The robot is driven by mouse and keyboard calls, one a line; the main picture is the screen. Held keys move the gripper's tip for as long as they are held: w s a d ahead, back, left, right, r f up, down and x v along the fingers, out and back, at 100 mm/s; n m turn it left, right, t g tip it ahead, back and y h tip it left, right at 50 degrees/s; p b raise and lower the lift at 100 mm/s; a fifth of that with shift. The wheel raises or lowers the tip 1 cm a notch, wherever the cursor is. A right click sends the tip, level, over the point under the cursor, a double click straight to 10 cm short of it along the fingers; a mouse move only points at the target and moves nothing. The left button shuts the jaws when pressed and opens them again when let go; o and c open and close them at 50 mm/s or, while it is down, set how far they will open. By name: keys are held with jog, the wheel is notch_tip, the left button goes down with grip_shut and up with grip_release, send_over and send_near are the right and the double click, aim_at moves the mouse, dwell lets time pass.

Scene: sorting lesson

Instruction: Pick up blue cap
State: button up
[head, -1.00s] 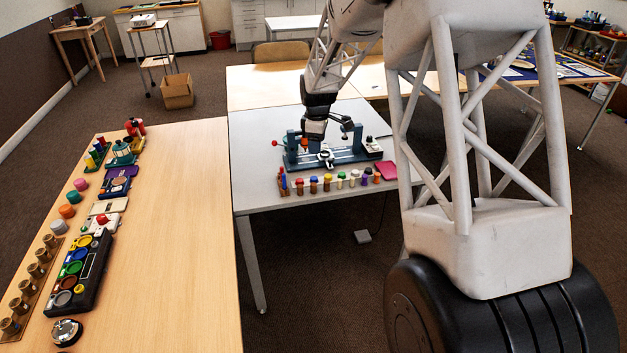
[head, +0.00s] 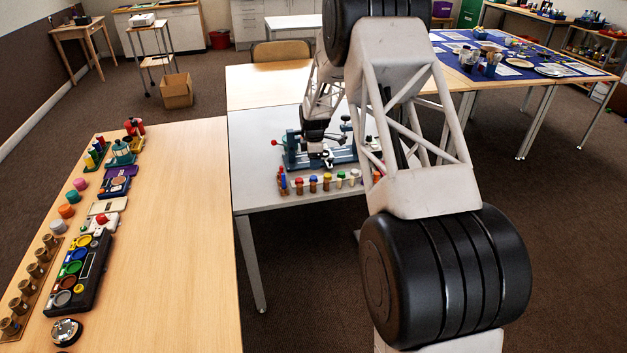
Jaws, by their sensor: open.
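A row of small wooden pegs or bottles with coloured caps stands along the front of the grey table (head: 260,150). My gripper (head: 319,153) is open, a little above and behind the blue cap in the picture, over the blue-grey fixture (head: 345,155). Its fingers are small and dark here, and their exact gap to the cap cannot be told. My arm hides the right end of the row.
The blue-grey fixture with upright posts stands right behind the row. A red knob (head: 274,142) sticks out at its left. A wooden table (head: 180,230) at left holds several sorting trays and coloured pieces. The grey table's front left is clear.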

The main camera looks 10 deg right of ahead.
aim_at(314, 177)
jog(key=shift+f, duration=1.3)
jog(key=shift+f, duration=2.6)
jog(key=c, duration=1)
